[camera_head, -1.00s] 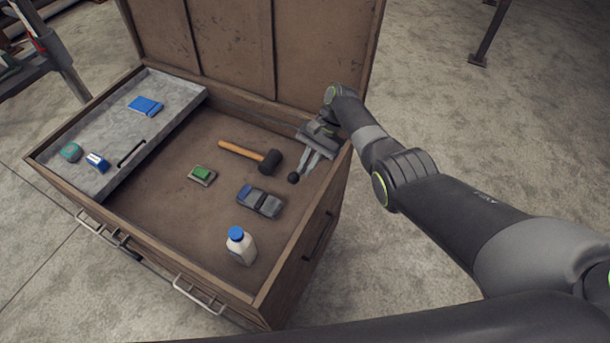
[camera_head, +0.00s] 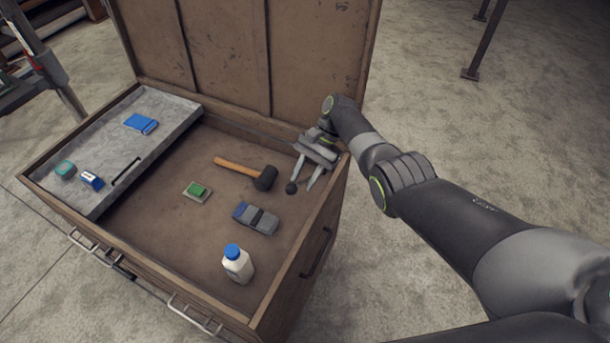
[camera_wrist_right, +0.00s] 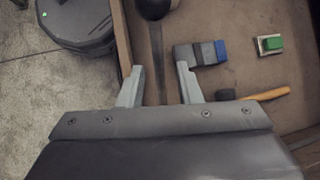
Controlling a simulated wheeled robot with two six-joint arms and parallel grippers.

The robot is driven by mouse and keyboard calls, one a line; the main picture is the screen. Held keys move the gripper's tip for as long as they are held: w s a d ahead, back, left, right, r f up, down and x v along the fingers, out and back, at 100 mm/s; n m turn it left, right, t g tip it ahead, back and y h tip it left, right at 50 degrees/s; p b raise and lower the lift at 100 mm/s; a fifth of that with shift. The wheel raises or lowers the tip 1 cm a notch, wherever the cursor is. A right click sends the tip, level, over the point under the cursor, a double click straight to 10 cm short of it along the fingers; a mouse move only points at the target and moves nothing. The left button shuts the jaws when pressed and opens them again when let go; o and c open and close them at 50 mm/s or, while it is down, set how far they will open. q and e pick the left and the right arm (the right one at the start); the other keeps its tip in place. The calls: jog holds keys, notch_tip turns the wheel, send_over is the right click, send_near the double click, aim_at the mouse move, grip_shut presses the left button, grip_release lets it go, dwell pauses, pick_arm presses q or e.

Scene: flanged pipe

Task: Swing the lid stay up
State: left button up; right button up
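The lid stay (camera_head: 291,188) lies low inside the chest along its right wall. In the right wrist view the dark stay (camera_wrist_right: 156,45) runs from the knob at the top edge down between the fingers. My right gripper (camera_head: 303,184) points down into the chest's back right corner. In the right wrist view the right gripper (camera_wrist_right: 160,78) is open, its fingers apart on either side of the rod. The lid (camera_head: 270,50) stands raised. My left gripper is out of view.
A mallet (camera_head: 245,173), a green-topped block (camera_head: 196,191), a blue-grey block (camera_head: 256,218) and a white bottle (camera_head: 237,265) stand or lie on the chest floor. A grey tray (camera_head: 150,165) fills the left side. The chest's right wall (camera_head: 309,235) is close to my gripper.

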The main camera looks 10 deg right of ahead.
jog(key=b+v, duration=0.4)
jog(key=v, duration=1.3)
jog(key=shift+w+r, duration=0.15)
jog(key=shift+r, duration=0.1)
